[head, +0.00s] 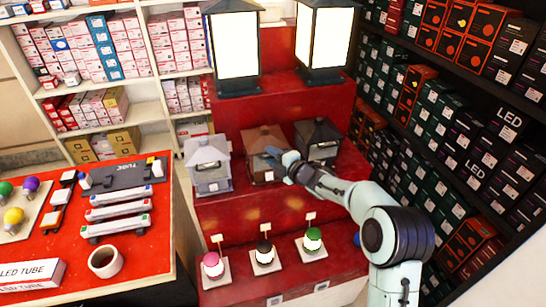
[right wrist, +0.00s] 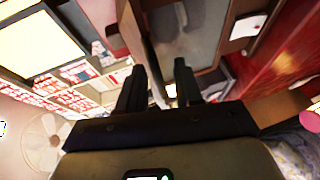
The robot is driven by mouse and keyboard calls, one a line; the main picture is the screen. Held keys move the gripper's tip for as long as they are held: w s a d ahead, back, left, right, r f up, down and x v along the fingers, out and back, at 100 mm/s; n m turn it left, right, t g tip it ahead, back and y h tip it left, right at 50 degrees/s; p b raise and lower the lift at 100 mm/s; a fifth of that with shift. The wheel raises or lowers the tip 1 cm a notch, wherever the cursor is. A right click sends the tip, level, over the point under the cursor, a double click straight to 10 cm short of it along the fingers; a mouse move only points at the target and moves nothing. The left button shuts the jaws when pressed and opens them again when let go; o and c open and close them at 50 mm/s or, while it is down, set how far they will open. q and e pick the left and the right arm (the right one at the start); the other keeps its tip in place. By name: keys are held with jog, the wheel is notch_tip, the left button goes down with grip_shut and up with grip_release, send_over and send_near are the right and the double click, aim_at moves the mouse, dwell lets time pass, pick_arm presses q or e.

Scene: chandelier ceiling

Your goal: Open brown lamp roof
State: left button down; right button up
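The brown lamp (head: 263,173) stands on the red stepped stand, between a grey-white lamp (head: 208,172) and a dark lamp (head: 318,150). Its sloped brown roof (head: 260,137) looks down in place. My right gripper (head: 275,153) is at the right front edge of this roof and hides part of it. In the right wrist view, the two dark fingers of my right gripper (right wrist: 159,75) stand apart, with a thin brown edge (right wrist: 143,40) running between them. I cannot tell whether they touch it. My left gripper is not in view.
Two large lit lanterns (head: 236,45) (head: 325,38) stand on the step above. Three small coloured bulbs on white bases (head: 264,256) are on the lower step. A red table (head: 150,255) with tubes and a mug (head: 105,262) is left; dark box shelves (head: 440,110) are right.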

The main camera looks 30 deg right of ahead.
grip_shut()
jog(key=shift+f, duration=0.2)
